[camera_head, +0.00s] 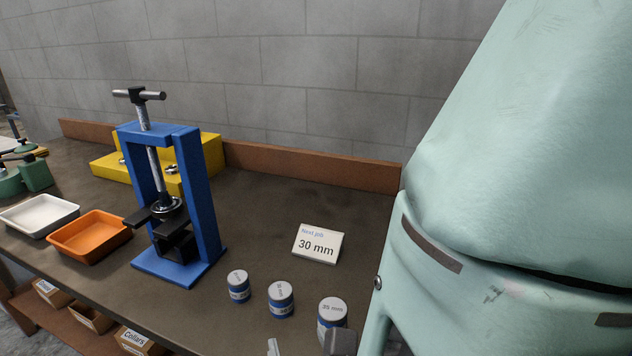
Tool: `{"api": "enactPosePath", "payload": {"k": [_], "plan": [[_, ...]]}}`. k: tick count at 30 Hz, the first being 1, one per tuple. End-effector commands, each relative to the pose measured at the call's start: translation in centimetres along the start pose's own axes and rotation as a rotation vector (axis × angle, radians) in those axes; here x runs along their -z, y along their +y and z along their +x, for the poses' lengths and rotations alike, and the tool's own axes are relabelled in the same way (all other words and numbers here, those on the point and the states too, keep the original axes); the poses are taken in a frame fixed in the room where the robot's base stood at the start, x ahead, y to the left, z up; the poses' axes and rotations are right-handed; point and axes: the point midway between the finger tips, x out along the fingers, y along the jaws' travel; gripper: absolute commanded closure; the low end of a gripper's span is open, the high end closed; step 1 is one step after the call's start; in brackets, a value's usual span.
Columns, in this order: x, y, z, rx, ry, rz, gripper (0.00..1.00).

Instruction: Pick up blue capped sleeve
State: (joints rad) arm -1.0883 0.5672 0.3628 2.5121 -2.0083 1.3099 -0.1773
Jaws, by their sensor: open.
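The left sleeve (238,294) and the middle sleeve (281,305) carry cap labels too small to read surely. The right sleeve (328,320) looks largest; its cap seems to read 25 or 35 mm. My gripper (306,347) shows only as two fingertips at the bottom edge, apart and with nothing visible between them. Its right fingertip overlaps the lower part of the right sleeve in the picture; I cannot tell whether they touch.
A white card (318,244) reading "30 mm" stands behind the sleeves. A blue press (205,190) stands to the left, before a yellow block (212,152). An orange tray (90,236) and a white tray (40,215) lie farther left. My pale green arm fills the right side.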

Motion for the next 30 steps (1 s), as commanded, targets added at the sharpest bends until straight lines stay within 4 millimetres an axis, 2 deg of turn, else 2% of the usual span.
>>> {"api": "enactPosePath", "payload": {"k": [3,9,17,25,30], "plan": [[-0.3,-0.1,2.5,0.005,0.002,0.0,0.5],[-0.3,-0.1,6.2,0.005,0.002,0.0,0.5],[-0.3,0.0,8.2,0.002,0.001,0.001,0.5],[-0.4,0.2,11.9,0.004,0.001,0.002,0.5],[-0.3,0.3,13.1,0.002,0.001,0.002,0.5]]}}
